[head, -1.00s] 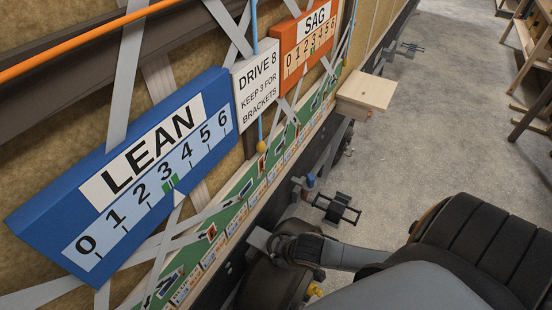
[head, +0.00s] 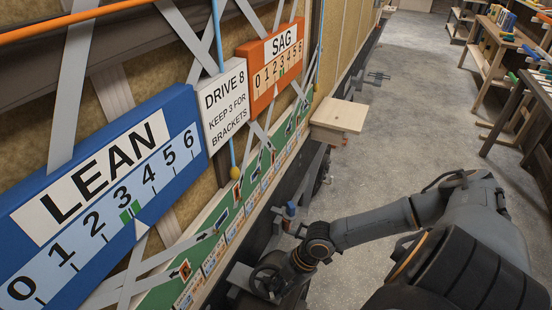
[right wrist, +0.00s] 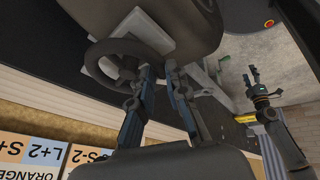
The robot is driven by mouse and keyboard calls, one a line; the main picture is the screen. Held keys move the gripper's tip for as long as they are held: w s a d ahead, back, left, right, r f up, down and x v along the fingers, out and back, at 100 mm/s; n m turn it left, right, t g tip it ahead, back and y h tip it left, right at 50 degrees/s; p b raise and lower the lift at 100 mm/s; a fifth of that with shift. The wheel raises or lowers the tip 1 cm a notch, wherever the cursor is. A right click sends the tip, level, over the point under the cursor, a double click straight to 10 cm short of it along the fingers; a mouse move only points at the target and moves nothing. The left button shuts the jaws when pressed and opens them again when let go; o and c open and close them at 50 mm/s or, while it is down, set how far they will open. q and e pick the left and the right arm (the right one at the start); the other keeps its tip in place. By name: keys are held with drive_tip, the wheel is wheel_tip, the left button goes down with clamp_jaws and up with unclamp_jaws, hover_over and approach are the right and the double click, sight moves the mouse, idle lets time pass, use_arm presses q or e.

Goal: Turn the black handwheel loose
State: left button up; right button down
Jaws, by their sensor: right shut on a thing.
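The black handwheel (right wrist: 112,62) shows in the right wrist view as a dark ring with a hub, beneath a large dark rounded body. In the head view the handwheel (head: 262,280) is low, beside the trailer wall, partly covered by my right arm. My right gripper (right wrist: 158,76) has its fingers closed at the right side of the wheel's rim; the exact contact is hard to see. My left gripper (right wrist: 252,80) appears at the right of the right wrist view, fingers apart and empty, away from the wheel. It is not in the head view.
A blue LEAN scale (head: 100,200) has its white pointer just beyond the green mark near 3. An orange SAG scale (head: 275,65) and a DRIVE 8 sign (head: 226,105) hang beyond. A wooden step (head: 340,116) juts out ahead. The concrete floor (head: 400,130) is clear beside it.

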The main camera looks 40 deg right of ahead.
drive_tip(key=n+b, duration=0.1)
drive_tip(key=d+n+g+b, duration=0.1)
drive_tip(key=n, duration=0.1)
drive_tip(key=shift+w+d+f+b, duration=0.15)
drive_tip(key=shift+w+f+b, duration=0.05)
drive_tip(key=shift+b, duration=0.15)
drive_tip(key=shift+w+d+n+g+y+b, duration=0.15)
drive_tip(key=shift+d+n+g+y+b, duration=0.15)
drive_tip(key=shift+n+g+b, duration=0.35)
drive_tip(key=n, duration=0.1)
drive_tip(key=n+b, duration=0.1)
drive_tip(key=n, duration=0.1)
drive_tip(key=shift+w+d+r+g, duration=0.1)
drive_tip(key=shift+w+d+g, duration=0.15)
drive_tip(key=shift+d+g, duration=0.15)
drive_tip(key=shift+w+d+r+n+g+b, duration=0.1)
drive_tip(key=shift+w+d+n+g+b, duration=0.15)
drive_tip(key=shift+n+b, duration=0.35)
drive_tip(key=shift+w+d+n+g+b, duration=0.15)
drive_tip(key=shift+n+g+b, duration=0.15)
drive_tip(key=shift+n, duration=0.45)
drive_tip(key=c, duration=1.6)
unclamp_jaws()
drive_tip(key=shift+r, duration=0.1)
